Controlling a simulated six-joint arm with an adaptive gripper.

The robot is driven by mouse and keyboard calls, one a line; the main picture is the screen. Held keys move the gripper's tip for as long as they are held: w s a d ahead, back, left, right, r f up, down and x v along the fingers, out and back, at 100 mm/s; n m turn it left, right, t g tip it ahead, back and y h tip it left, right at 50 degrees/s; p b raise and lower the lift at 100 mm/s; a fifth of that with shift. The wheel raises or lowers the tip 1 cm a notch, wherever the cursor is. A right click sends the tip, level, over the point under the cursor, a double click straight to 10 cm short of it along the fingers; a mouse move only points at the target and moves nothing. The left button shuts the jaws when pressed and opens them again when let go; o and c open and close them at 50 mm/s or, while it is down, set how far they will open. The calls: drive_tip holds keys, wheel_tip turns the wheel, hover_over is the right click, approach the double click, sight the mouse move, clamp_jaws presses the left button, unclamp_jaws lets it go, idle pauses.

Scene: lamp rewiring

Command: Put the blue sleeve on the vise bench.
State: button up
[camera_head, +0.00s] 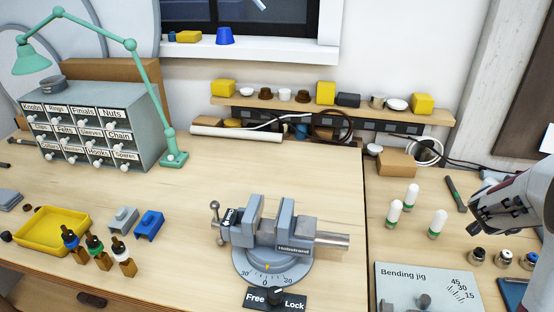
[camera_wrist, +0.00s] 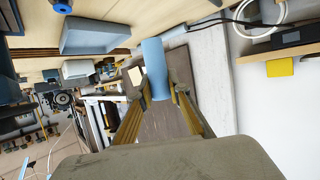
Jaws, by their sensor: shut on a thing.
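The blue sleeve (camera_wrist: 155,66) is a plain light-blue cylinder. In the wrist view it stands between the tips of my gripper (camera_wrist: 161,94), which is shut on it. In the head view my gripper (camera_head: 487,214) is at the right edge, over the right-hand bench; its fingertips are hard to make out, and I cannot make out the sleeve there. The vise bench (camera_head: 185,200) is the wide wooden top at the left and middle. The grey vise (camera_head: 275,240) stands on it, on a round dial base beside a Free/Lock plate (camera_head: 275,299).
Near my gripper are white-topped green pegs (camera_head: 411,197), several small sockets (camera_head: 477,257) and the bending jig (camera_head: 425,290). The wood behind the vise is clear.

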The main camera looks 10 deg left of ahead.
wheel_tip(320, 180, up, 6)
drive_tip(key=w+a+r+n+t+y, duration=0.15)
drive_tip(key=a+n+y, duration=0.25)
drive_tip(key=a, duration=1.8)
drive_tip(key=w+a+n+t+y, duration=0.1)
drive_tip(key=w+a+n+y, duration=0.25)
drive_tip(key=a, duration=1.85)
drive_tip(key=s+a+n+y, duration=0.25)
drive_tip(key=s+a, duration=0.25)
drive_tip(key=a, duration=0.5)
drive_tip(key=s+a+n+y, duration=0.1)
drive_tip(key=s+a+y, duration=0.25)
drive_tip(key=a, duration=0.65)
drive_tip(key=s+a+f+n+g+y, duration=0.1)
drive_tip(key=s+a+f+n, duration=0.1)
drive_tip(key=s+a, duration=0.5)
drive_tip(key=s+a+f+n+g+y, duration=0.1)
drive_tip(key=s+a+f+n+y, duration=0.1)
drive_tip(key=s+a, duration=0.5)
drive_tip(key=shift+s+a+f, duration=0.25)
drive_tip(key=shift+a+f, duration=0.35)
drive_tip(key=shift+a, duration=0.7)
drive_tip(key=shift+g, duration=0.25)
wheel_tip(320, 180, down, 6)
drive_tip(key=shift+f, duration=0.15)
